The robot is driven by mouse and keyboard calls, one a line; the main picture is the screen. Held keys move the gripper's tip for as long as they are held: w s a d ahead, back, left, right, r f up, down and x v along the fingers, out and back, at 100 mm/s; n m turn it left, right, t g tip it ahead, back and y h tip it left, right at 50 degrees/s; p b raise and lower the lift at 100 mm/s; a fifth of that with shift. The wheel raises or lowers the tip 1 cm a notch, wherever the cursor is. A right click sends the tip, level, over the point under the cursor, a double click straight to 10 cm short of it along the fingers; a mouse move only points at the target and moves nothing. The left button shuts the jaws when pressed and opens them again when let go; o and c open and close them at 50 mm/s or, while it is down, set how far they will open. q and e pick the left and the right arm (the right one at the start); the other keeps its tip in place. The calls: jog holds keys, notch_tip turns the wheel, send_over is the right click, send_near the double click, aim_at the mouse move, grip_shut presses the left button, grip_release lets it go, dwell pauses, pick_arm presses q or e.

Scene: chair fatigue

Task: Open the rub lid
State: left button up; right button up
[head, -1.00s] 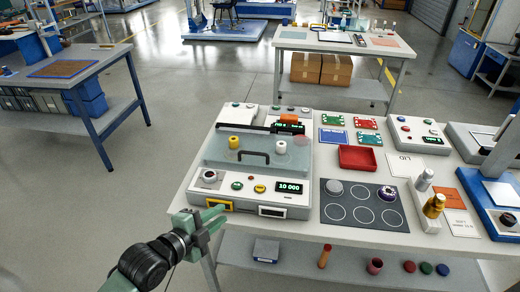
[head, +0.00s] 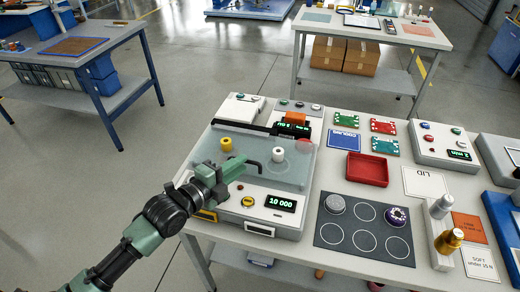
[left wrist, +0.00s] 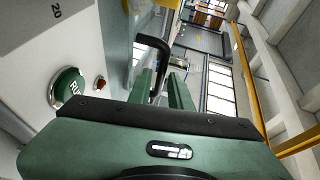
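The rub lid is a clear, greyish cover (head: 207,152) on the white test machine (head: 275,222); it looks closed. Its black bar handle (head: 256,162) is partly hidden by my left gripper (head: 238,166). In the left wrist view the handle (left wrist: 155,43) runs down to the fingers of my left gripper (left wrist: 162,88). The fingers are apart, with the handle's lower part between them, close to the left finger. I cannot tell whether they touch. A green button with partly cut-off lettering (left wrist: 68,88) shows at the left. My right gripper is not in view.
A yellow spool (head: 226,144) and a white one (head: 278,155) show at the lid. A display reading 10 000 (head: 281,204) is on the front panel. A red tray (head: 367,169) and a dark mat with circles (head: 344,236) lie to the right.

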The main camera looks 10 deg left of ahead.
aim_at(253, 157)
pick_arm(q)
jog(key=x, duration=0.2)
jog(key=p+x, duration=0.1)
jog(key=shift+w+d+r, duration=0.15)
jog(key=shift+r, duration=0.1)
jog(key=shift+x, duration=1.1)
jog(key=shift+w+d+f, duration=0.1)
jog(key=shift+w+f, duration=0.15)
jog(key=shift+w, duration=0.05)
grip_shut()
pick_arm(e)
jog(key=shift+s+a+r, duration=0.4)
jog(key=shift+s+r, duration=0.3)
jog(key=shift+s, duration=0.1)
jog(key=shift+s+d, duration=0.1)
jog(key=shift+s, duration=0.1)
